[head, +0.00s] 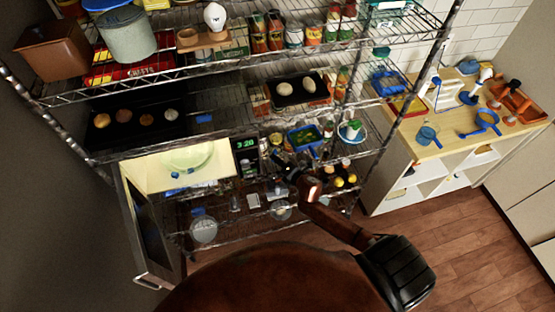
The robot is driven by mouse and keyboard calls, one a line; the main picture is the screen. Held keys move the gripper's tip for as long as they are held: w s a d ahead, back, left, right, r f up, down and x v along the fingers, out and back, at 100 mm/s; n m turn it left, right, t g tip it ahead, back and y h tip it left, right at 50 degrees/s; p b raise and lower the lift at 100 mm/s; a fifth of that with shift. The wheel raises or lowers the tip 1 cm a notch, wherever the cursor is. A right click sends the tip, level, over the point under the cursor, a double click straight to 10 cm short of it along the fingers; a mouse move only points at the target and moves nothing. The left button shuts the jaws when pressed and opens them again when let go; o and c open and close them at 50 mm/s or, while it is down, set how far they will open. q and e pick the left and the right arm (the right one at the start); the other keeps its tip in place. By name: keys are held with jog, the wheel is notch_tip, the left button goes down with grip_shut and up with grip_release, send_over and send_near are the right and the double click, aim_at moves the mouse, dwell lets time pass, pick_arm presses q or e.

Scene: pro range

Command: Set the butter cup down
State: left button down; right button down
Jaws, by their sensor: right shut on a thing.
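My right gripper (284,164) is at the front of the wire rack, just right of the microwave's clock panel (245,144). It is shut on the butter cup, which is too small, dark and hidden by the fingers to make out. My right arm reaches up to it from the lower right. My left gripper is not in view.
The microwave door (150,225) stands open at the left, with a pale green plate (188,156) inside. A blue tray (304,140) with green food sits beyond the gripper. Jars and bowls crowd the lower shelf. A wooden counter (450,122) stands at the right.

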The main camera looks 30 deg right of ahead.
jog(key=shift+f, duration=0.2)
jog(key=c, duration=1.9)
grip_release()
jog(key=shift+r, duration=0.1)
